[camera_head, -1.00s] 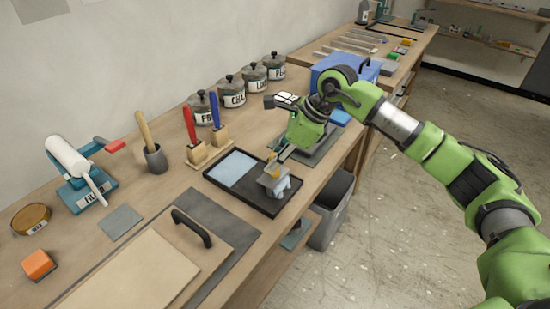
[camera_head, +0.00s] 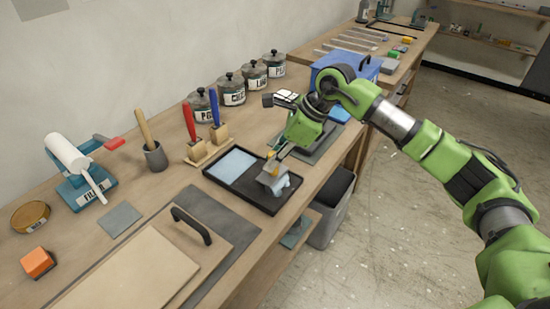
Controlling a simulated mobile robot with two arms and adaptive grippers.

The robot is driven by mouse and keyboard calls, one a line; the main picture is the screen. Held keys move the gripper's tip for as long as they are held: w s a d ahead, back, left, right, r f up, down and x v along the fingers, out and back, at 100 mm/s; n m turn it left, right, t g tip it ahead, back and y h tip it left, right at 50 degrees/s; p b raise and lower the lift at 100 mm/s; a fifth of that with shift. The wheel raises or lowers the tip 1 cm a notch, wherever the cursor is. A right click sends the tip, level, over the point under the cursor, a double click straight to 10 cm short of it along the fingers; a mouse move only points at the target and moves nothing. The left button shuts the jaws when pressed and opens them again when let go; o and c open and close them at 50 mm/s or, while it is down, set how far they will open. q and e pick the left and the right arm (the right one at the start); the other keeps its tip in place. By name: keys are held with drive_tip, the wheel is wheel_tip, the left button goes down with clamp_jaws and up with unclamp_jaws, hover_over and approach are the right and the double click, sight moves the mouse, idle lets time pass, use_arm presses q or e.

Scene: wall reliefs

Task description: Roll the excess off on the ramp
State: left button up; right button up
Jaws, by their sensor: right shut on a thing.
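A black paint tray (camera_head: 226,187) lies on the bench, with a light blue pool (camera_head: 232,165) in its left part and a dark ramp part on the right. My right gripper (camera_head: 276,160) is over the ramp side, shut on a small roller (camera_head: 279,184). The roller looks pale blue-grey, with a grey frame and a bit of yellow near my fingers. It is over the ramp; whether it touches the surface I cannot tell. My fingertips are small and partly hidden by the hand. My left gripper is not in view.
A wooden stand (camera_head: 209,151) with red and blue handled tools is behind the tray, near lidded jars (camera_head: 232,92). A board with a black handle (camera_head: 190,225) lies in front left. A grey bin (camera_head: 331,211) stands below the bench edge, right of the tray.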

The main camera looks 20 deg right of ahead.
drive_tip(key=shift+w+a+b, duration=0.55)
drive_tip(key=shift+w+a, duration=2.3)
drive_tip(key=shift+w, duration=0.75)
drive_tip(key=s+d, duration=0.4)
drive_tip(key=shift+s+f+b, duration=0.15)
drive_tip(key=shift+s+b, duration=0.25)
drive_tip(key=shift+s+d, duration=0.5)
drive_tip(key=shift+s, duration=0.2)
drive_tip(key=shift+s+d, duration=0.45)
drive_tip(key=shift+s, duration=0.2)
drive_tip(key=w+a, duration=0.6)
drive_tip(key=w, duration=0.1)
drive_tip(key=shift+w, duration=0.25)
drive_tip(key=shift+d+r, duration=0.1)
drive_tip(key=shift+r, duration=0.15)
drive_tip(key=shift+r+p, duration=1.25)
drive_tip(key=shift+r, duration=1.2)
